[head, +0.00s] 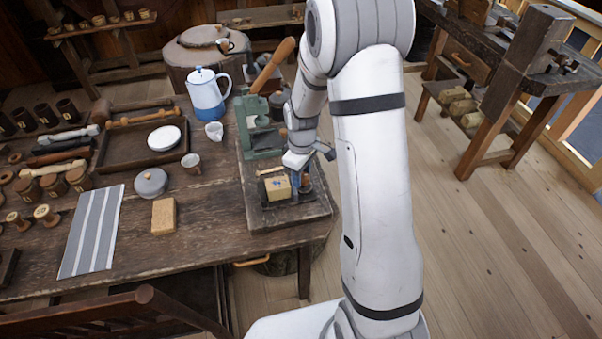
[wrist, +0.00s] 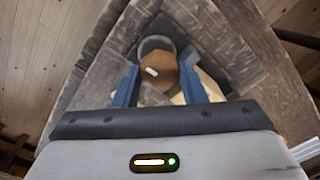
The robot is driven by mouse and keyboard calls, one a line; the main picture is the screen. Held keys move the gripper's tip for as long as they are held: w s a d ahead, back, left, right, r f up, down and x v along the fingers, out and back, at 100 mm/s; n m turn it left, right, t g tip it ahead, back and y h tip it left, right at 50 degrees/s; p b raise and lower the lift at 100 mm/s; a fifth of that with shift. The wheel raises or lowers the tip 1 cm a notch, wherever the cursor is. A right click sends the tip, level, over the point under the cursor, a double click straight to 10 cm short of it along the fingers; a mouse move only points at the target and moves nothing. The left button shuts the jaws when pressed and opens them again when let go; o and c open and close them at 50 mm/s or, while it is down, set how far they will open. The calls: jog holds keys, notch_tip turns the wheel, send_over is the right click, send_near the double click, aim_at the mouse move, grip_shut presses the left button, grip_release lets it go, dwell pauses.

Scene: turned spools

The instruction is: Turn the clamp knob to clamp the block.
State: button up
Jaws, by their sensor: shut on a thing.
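The pale wooden block (head: 277,188) sits in the clamp fixture on a dark board at the right end of the bench. A strip of it shows beside my fingers in the wrist view (wrist: 211,86). The clamp knob (wrist: 159,72), round and brown with a small white mark, is between my two blue fingers. My gripper (wrist: 158,83) points down and is shut on the knob. In the head view my gripper (head: 298,183) is just right of the block, and the knob is mostly hidden by it. I cannot tell whether the clamp touches the block.
A green machine (head: 262,130) with a wooden handle (head: 273,66) stands on the board (head: 287,217) behind the block.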

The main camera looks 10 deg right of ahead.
jog(key=shift+f+m, duration=0.1)
jog(key=shift+m, duration=0.3)
jog(key=m+b, duration=0.2)
jog(key=m, duration=0.2)
jog(key=shift+s+d, duration=0.1)
jog(key=m+b, duration=0.2)
jog(key=m, duration=0.4)
jog(key=shift+f, duration=0.1)
jog(key=m+b, duration=0.1)
jog(key=m, duration=0.5)
jog(key=shift+s+m+b, duration=0.1)
jog(key=shift+m+b, duration=0.2)
jog(key=m, duration=0.5)
jog(key=shift+b, duration=0.4)
jog(key=shift+m, duration=0.4)
